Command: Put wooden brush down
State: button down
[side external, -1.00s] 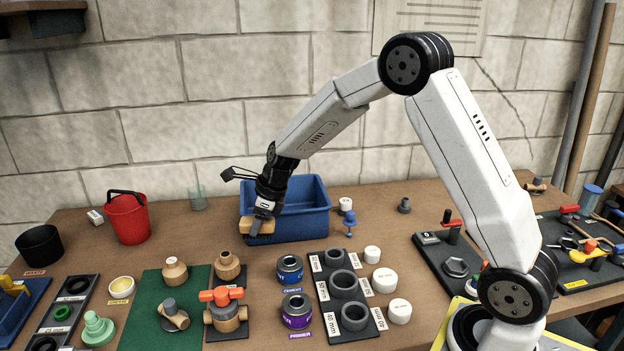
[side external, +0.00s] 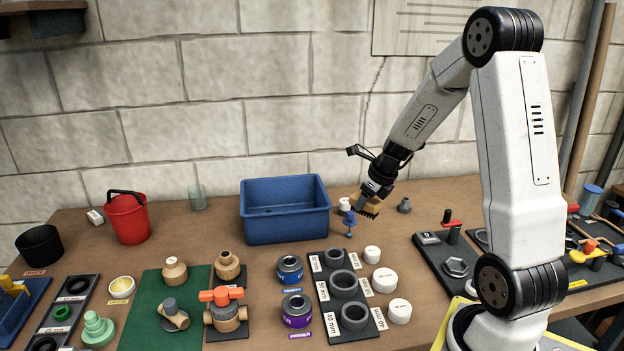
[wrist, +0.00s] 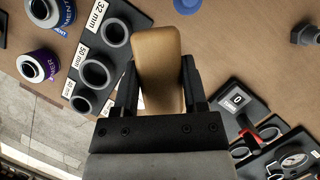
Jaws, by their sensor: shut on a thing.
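The wooden brush (side external: 371,206) has a tan wooden block and dark bristles on its underside. My gripper (side external: 373,193) is shut on it and holds it tilted, to the right of the blue bin, close behind or beside a small blue fitting. In the wrist view the brush (wrist: 158,65) shows its wooden back between the two dark fingers of my gripper (wrist: 158,90). Its bristles are hidden there. I cannot tell for sure whether the brush touches the table.
The blue bin (side external: 285,232) stands to the left. The blue fitting (side external: 349,223) and a white cap (side external: 344,205) are next to the brush, with a dark fitting (side external: 404,205) to its right. The grey ring board (side external: 325,290) lies in front. Bare table (side external: 405,237) is to the front right.

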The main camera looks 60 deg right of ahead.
jog(key=s+d+m+h, duration=0.1)
jog(key=s+d+m, duration=0.3)
jog(key=s, duration=0.7)
jog(key=shift+d+h, duration=0.3)
jog(key=shift+d, duration=0.3)
jog(key=shift+f, duration=0.1)
jog(key=w+d+f, duration=0.8)
jog(key=w, duration=0.1)
jog(key=shift+w+d+f, duration=0.15)
jog(key=shift+f, duration=0.05)
jog(key=shift+w+d+f, duration=0.3)
jog(key=shift+w+f, duration=0.05)
jog(key=shift+f, duration=0.1)
jog(key=shift+w+d+f, duration=0.15)
jog(key=shift+w+f, duration=0.05)
jog(key=shift+f, duration=1.65)
jog(key=shift+f, duration=0.15)
